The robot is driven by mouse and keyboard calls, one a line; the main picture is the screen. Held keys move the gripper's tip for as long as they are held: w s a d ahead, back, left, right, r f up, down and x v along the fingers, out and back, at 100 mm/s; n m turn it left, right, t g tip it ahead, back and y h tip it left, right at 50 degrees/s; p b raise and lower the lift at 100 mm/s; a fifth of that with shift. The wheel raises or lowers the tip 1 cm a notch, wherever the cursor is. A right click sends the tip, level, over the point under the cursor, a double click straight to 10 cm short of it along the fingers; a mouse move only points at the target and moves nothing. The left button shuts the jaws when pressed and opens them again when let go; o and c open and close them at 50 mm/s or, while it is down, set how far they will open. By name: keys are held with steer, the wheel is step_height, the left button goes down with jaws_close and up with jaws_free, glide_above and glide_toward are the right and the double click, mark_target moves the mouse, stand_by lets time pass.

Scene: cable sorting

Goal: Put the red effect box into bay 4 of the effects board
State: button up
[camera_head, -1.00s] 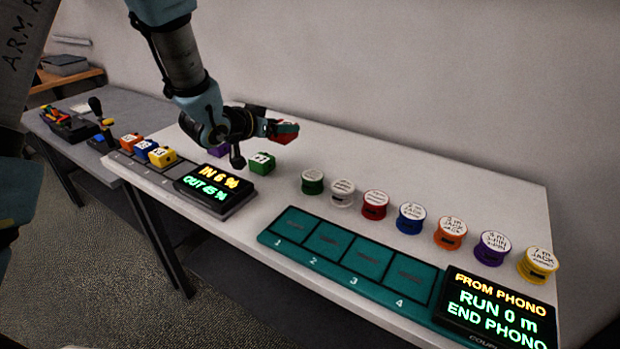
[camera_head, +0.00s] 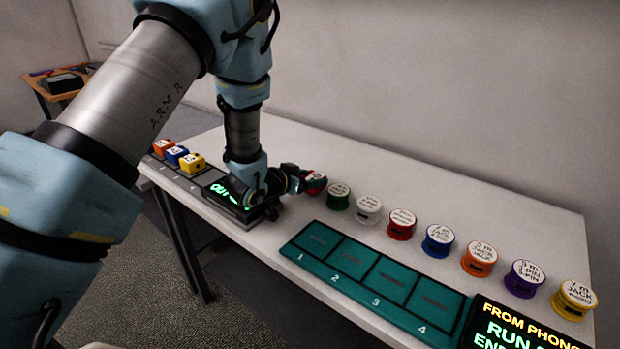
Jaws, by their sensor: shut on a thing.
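The red effect box (camera_head: 317,184) is in the jaws of my gripper (camera_head: 306,180), to the right of the effects board. Only a small part of the box shows past the dark fingers. The grey effects board (camera_head: 173,177) is at the far left of the white table. An orange box (camera_head: 162,147), a blue box (camera_head: 176,155) and a yellow box (camera_head: 192,163) sit in its first three bays. My gripper is apart from that bay.
A teal board (camera_head: 315,268) with four empty bays lies at the front. A row of labelled spools, from green (camera_head: 339,196) to yellow (camera_head: 574,299), stands behind it, the green one close to my gripper. A lit display (camera_head: 510,325) is at the lower right. The table behind the spools is clear.

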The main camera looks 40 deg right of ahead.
steer(key=shift+f, duration=0.4)
steer(key=shift+f, duration=0.1)
steer(key=o, duration=1.5)
steer(key=shift+a, duration=0.15)
steer(key=b+v, duration=0.3)
steer(key=v, duration=0.9)
